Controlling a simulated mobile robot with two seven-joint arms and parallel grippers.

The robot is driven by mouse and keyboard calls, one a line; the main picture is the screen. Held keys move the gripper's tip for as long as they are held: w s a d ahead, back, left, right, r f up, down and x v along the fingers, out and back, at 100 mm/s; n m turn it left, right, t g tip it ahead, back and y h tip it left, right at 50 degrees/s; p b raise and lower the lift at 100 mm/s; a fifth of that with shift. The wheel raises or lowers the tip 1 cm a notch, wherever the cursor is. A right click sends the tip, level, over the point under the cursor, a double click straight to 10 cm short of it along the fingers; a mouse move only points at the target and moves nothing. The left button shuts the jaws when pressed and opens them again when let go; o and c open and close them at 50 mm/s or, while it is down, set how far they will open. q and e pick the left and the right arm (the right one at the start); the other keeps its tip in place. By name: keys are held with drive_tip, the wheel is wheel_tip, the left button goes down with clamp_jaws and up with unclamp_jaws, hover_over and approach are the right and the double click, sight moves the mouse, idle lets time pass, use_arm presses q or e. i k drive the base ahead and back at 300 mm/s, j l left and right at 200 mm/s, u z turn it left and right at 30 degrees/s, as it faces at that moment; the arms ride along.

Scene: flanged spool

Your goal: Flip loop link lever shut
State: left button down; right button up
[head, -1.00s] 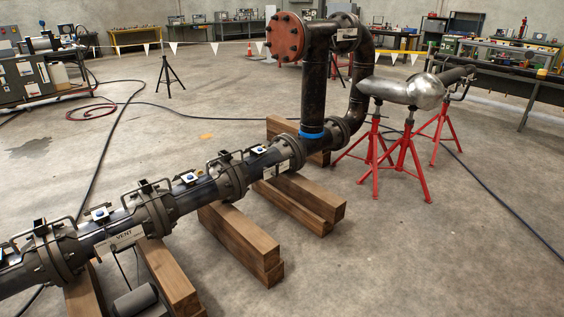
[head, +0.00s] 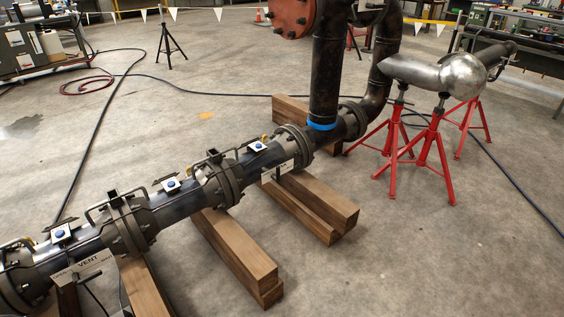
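A dark flanged pipe run (head: 183,205) crosses from the lower left to a tall pipe loop (head: 326,70) with a blue band at its foot. Along the run sit several small white plates with blue knobs, such as one near the middle (head: 171,185) and one nearer the loop (head: 257,146). Small yellow-tipped parts show beside some flanges. Neither gripper is in view.
The run rests on wooden beams (head: 239,258) that stick out to the right. Red stands (head: 434,150) hold a silver bulbous pipe piece (head: 460,75). A dark hose (head: 101,145) lies on the floor. The concrete at lower right is clear.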

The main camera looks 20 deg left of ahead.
sight(277, 177)
drive_tip(key=i+j+z, duration=0.1)
drive_tip(key=i, duration=0.35)
drive_tip(key=i+j, duration=0.15)
drive_tip(key=i, duration=0.3)
drive_tip(key=i+j+z, duration=0.15)
drive_tip(key=i, duration=0.25)
drive_tip(key=i+l, duration=0.3)
drive_tip(key=i, duration=0.1)
